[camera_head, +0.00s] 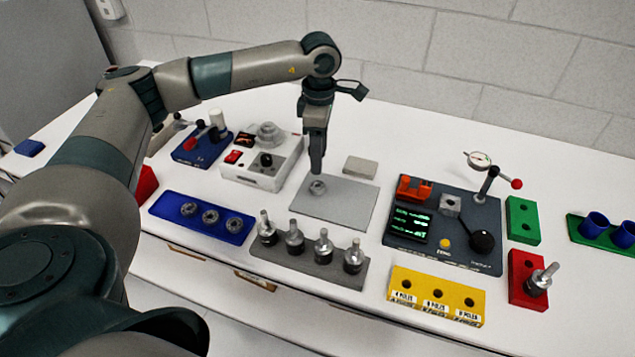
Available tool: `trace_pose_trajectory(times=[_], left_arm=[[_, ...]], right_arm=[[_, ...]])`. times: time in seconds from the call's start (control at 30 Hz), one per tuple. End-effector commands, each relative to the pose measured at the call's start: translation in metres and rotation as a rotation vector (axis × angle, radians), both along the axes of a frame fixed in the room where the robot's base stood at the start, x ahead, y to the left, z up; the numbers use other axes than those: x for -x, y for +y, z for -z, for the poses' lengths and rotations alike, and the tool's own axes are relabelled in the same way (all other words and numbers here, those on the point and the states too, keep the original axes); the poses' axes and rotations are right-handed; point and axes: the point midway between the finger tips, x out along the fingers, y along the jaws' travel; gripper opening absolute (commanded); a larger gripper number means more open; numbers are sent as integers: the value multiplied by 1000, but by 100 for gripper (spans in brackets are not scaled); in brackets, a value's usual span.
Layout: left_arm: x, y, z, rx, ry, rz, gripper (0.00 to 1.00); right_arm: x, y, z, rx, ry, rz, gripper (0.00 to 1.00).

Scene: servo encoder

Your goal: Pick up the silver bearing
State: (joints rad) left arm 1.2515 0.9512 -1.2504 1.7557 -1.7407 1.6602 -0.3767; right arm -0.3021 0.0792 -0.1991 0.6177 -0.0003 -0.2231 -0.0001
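A small silver bearing (318,188) lies on a flat grey plate (345,206) near the middle of the table. My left gripper (317,168) points straight down, with its fingertips just above or at the bearing. I see the fingers edge-on, so I cannot tell whether they are open, or whether they touch the bearing. Three more silver-grey ring bearings, including one at the right end (234,225), sit in a blue tray (165,204) to the left of the plate. My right gripper is not in view.
A grey block holds several silver shafts (324,246) in front of the plate. A white machine (258,180) stands left, a dark test panel (455,262) right. A yellow block (437,296), red block (526,290) and green block (522,218) stand farther right. A small grey block (360,167) lies behind.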

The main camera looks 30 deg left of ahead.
Motion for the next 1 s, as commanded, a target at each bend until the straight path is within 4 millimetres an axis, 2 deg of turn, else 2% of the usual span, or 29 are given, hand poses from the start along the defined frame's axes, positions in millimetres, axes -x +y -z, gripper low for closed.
trace_pose_trajectory(times=[0.1, 0.3, 0.73, 1.0], left_arm=[[1, 0, 17, -1, 4, 0, 52], [0, 0, 36, 0, 0, 0, 52], [1, 0, 39, -1, 0, 0, 52], [5, 0, 58, -1, 4, 0, 52]], right_arm=[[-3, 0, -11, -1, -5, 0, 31], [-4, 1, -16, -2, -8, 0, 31], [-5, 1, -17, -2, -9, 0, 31], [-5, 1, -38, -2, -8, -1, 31]])
